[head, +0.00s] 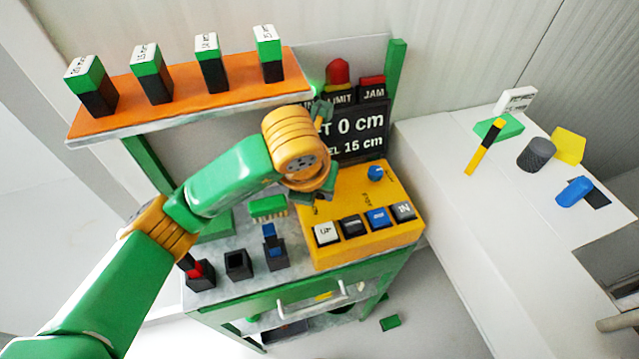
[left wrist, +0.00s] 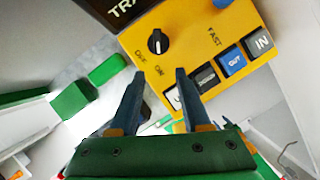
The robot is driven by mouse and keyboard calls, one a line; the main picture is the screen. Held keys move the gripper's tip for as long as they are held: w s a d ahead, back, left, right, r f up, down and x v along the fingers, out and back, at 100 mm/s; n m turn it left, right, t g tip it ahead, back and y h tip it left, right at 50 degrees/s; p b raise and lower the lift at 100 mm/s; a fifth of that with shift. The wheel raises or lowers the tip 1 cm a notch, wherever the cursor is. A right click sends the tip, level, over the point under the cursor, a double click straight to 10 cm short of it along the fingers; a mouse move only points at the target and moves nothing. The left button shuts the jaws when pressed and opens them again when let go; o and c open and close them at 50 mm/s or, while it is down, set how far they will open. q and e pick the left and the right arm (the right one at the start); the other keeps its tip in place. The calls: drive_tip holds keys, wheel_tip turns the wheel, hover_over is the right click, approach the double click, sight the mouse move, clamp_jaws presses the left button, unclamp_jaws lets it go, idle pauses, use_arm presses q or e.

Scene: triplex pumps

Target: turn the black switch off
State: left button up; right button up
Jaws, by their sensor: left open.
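The black switch (left wrist: 157,41) is a round knob with a white pointer line, on the yellow control panel (left wrist: 192,20). It shows in the left wrist view, with OFF and ON printed beside it; the white line points down in the picture, roughly toward ON. In the head view my arm hides it. My left gripper (left wrist: 160,75) is open and empty; its fingertips lie below the knob in the wrist view, apart from it. In the head view the gripper (head: 319,194) is over the left part of the panel (head: 335,258). My right gripper is not in view.
Several push buttons (head: 351,226) line the panel's front, and a blue knob (head: 376,172) sits at its back right. A dark display (head: 357,132) stands behind. An orange shelf (head: 190,105) with green-topped blocks is at upper left. Small black holders (head: 238,264) stand left of the panel.

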use_arm(q)
drive_tip(key=shift+w+d+r+p, duration=0.1)
drive_tip(key=shift+w+p, duration=0.15)
drive_tip(key=shift+w, duration=0.25)
drive_tip(key=shift+w+d+r+p, duration=0.1)
drive_tip(key=shift+w+p, duration=0.1)
drive_tip(key=shift+w, duration=0.3)
drive_tip(key=x, duration=0.4)
drive_tip(key=shift+f+p, duration=0.1)
drive_tip(key=shift+p, duration=0.3)
drive_tip(key=shift+f, duration=0.5)
drive_tip(key=shift+w, duration=0.2)
clamp_jaws()
